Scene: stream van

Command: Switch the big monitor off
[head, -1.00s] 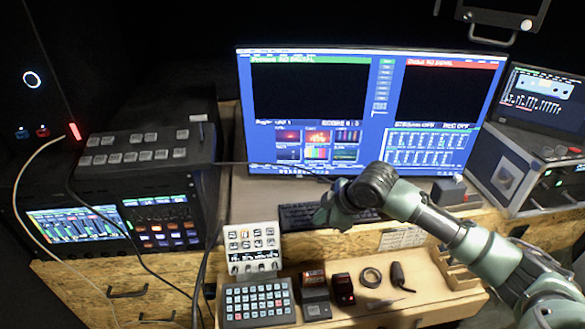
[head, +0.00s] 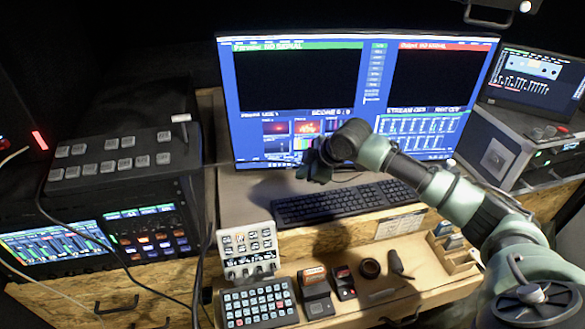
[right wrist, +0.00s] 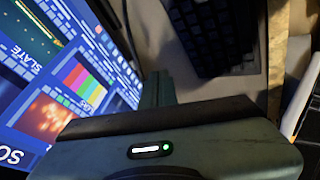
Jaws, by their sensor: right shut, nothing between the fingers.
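The big monitor (head: 300,75) stands at the back of the desk. Its screen is lit, with two dark "no signal" panes on top and small coloured tiles below. In the right wrist view the lit screen (right wrist: 75,85) fills the left side at a slant. My right gripper (head: 312,168) is in front of the screen's lower middle and covers part of it. It is shut and empty; its fingers show in the right wrist view (right wrist: 157,90). Whether it touches the monitor cannot be told. I cannot make out a power button on the monitor. My left gripper is not in view.
A black keyboard (head: 345,202) lies below the monitor. A switcher console (head: 120,155) stands at left, a cased unit with a small screen (head: 532,80) at right. An open drawer (head: 400,292) with a keypad (head: 258,303) and small items is in front.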

